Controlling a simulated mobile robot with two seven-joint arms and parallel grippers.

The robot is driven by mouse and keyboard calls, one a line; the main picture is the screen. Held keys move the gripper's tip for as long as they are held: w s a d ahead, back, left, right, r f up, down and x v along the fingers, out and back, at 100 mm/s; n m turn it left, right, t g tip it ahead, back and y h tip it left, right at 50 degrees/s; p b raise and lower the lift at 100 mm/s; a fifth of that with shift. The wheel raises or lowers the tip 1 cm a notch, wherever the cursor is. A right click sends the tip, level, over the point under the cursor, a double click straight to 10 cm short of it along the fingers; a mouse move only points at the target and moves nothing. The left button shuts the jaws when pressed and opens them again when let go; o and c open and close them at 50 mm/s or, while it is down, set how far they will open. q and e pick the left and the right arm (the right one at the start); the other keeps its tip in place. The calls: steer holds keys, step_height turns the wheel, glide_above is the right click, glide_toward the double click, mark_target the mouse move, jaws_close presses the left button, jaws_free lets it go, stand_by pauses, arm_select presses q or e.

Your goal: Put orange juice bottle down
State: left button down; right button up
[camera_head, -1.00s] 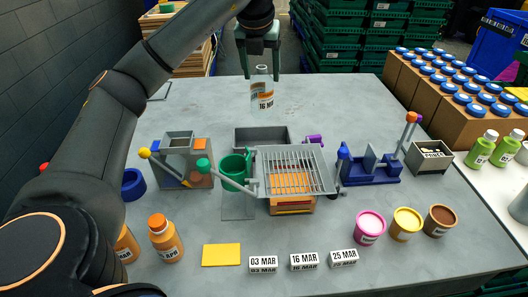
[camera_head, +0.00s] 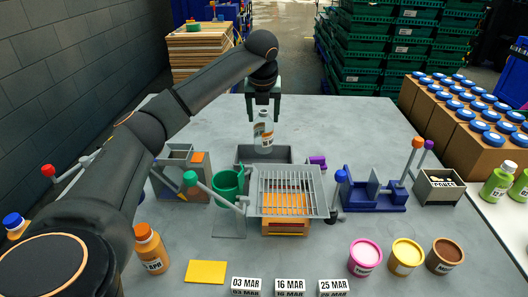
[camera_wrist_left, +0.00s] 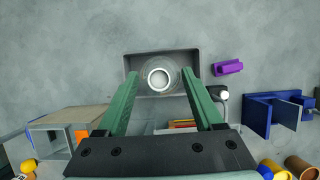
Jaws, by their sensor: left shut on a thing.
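My left gripper (camera_head: 264,116) is shut on a clear, uncapped bottle (camera_head: 264,132) with an orange and white label, held upright. In the left wrist view the bottle (camera_wrist_left: 159,78) shows from above between the finger ends. It is over the dark grey tray (camera_head: 243,152), whose rim also shows in the left wrist view (camera_wrist_left: 188,54). I cannot tell whether its base touches the tray floor. My right gripper is not in view.
A wire rack (camera_head: 318,200) and a green cup (camera_head: 226,183) stand in front of the tray. A purple piece (camera_head: 318,161) lies to its right, a blue fixture (camera_head: 375,195) farther right. A full orange bottle (camera_head: 151,252) stands front left. The table behind is clear.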

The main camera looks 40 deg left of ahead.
mark_target(263, 135)
arm_select(q)
steer(key=shift+f, duration=3.6)
steer(key=shift+f, duration=0.15)
jaws_free()
steer(key=shift+r, duration=0.45)
steer(key=v, duration=1.1)
steer(key=shift+s+d+r, duration=0.2)
steer(key=shift+f, duration=0.1)
